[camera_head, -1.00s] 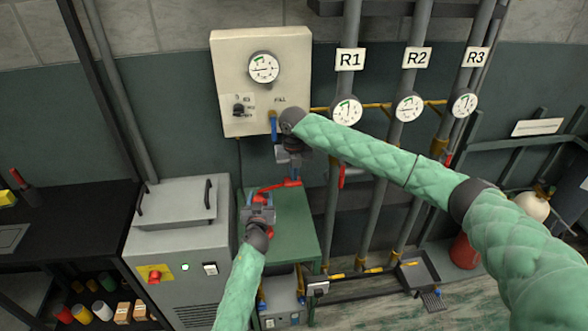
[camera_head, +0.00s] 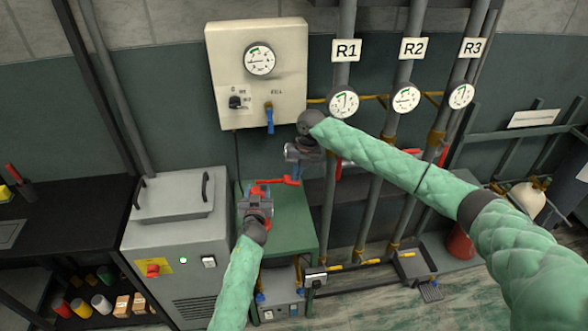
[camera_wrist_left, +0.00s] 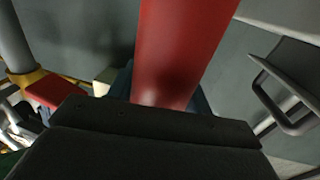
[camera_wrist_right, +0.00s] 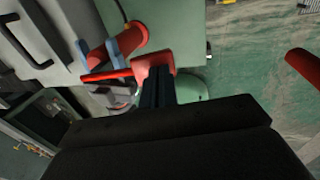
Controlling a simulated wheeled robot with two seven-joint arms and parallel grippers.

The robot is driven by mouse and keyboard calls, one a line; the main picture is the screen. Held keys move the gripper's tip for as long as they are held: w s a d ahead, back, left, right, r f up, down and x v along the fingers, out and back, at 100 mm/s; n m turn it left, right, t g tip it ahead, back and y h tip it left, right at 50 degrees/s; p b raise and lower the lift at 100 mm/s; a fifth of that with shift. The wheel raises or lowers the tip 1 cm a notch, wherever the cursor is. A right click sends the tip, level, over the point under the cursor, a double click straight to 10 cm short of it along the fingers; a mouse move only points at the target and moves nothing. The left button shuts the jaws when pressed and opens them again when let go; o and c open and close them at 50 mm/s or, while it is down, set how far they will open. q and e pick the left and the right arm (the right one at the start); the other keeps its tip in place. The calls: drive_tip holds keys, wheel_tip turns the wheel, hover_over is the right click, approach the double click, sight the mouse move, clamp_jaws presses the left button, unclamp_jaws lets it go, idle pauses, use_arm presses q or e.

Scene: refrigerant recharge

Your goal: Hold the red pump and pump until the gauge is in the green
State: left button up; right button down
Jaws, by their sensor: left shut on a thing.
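The red pump (camera_head: 262,190) stands over the green bench top. My left gripper (camera_head: 257,200) is shut around its red body, which fills the middle of the left wrist view (camera_wrist_left: 180,50). A red handle (camera_head: 278,182) reaches right from the pump. My right gripper (camera_head: 295,172) is above the handle's right end. In the right wrist view, its fingers (camera_wrist_right: 157,95) are close together against or just above a red end piece (camera_wrist_right: 153,62); contact is unclear. The panel gauge (camera_head: 260,60) has a green arc at its top, and its needle points left, outside the green.
A beige panel (camera_head: 225,45) carries a knob (camera_head: 235,102) and a blue valve lever (camera_head: 269,118). Pipes with several gauges, including the R1 gauge (camera_head: 343,102), stand right. A grey cabinet (camera_head: 170,235) stands left of the green bench (camera_head: 295,235).

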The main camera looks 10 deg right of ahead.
drive_tip(key=shift+d+f, duration=0.15)
drive_tip(key=shift+f, duration=0.3)
drive_tip(key=shift+r, duration=0.8)
drive_tip(key=a+v, duration=0.2)
drive_tip(key=v, duration=0.7)
drive_tip(key=shift+r, duration=0.65)
idle(0.8)
